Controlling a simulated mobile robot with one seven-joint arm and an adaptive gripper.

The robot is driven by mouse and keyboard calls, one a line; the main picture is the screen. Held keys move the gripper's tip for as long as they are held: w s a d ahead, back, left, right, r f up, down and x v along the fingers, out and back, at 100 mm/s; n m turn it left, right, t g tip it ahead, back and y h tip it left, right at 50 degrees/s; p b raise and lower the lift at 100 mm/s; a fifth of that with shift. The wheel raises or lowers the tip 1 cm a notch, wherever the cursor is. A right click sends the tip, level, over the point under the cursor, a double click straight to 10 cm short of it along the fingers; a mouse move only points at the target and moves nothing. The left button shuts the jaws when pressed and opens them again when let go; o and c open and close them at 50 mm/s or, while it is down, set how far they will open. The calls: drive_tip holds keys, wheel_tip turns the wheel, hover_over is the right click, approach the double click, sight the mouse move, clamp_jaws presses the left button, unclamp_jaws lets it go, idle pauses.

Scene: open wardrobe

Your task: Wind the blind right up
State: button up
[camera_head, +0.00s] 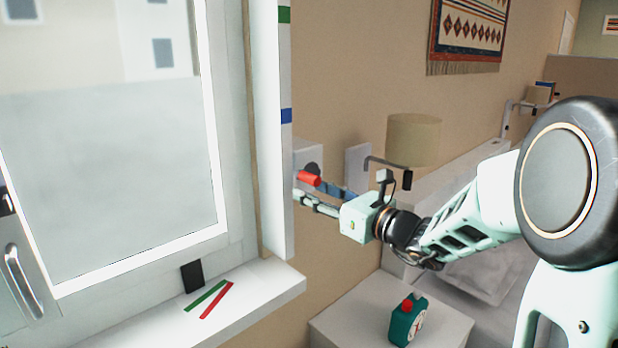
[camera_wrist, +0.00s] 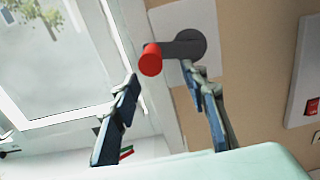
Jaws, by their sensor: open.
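A crank with a red handle (camera_head: 310,178) sits on a white wall box (camera_head: 308,152) just right of the window. In the wrist view the red handle (camera_wrist: 151,60) points toward the camera, and its dark crank arm (camera_wrist: 185,46) runs right to a round hub. My gripper (camera_head: 326,194) is open and empty at the crank. In the wrist view its fingers (camera_wrist: 165,85) stand apart, with the handle beyond the tips; contact cannot be told. The window (camera_head: 110,160) shows glass, and I cannot make out the blind's cloth or lower edge.
A white upright (camera_head: 286,170) with green and blue marks stands between window and crank. The sill (camera_head: 245,305) holds a black item (camera_head: 192,276) and green and red strips. A lamp (camera_head: 413,138) is behind.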

drive_tip(key=v, duration=0.7)
drive_tip(key=shift+s, duration=0.2)
drive_tip(key=shift+d+r, duration=0.1)
drive_tip(key=shift+d, duration=0.05)
